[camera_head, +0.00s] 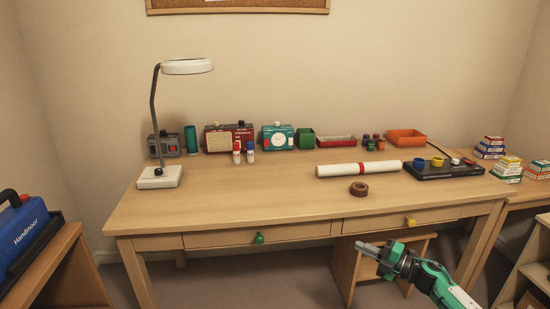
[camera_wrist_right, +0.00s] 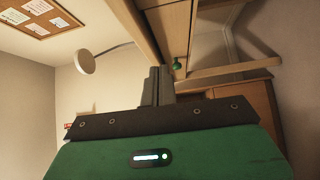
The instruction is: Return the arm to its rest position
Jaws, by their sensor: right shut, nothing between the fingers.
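My right gripper (camera_head: 369,248) is shut and empty. In the head view it is in front of the desk, below the level of the desktop, with its arm coming in from the lower right. Its fingers point left. In the right wrist view the closed fingers (camera_wrist_right: 157,86) point toward the desk's front edge and the green drawer knob (camera_wrist_right: 177,65). The same green knob (camera_head: 259,238) shows in the head view, apart from the gripper. My left gripper is in neither view.
A yellow knob (camera_head: 410,221) is on the right drawer. A stool (camera_head: 345,265) stands behind my gripper. Shelves stand at both sides.

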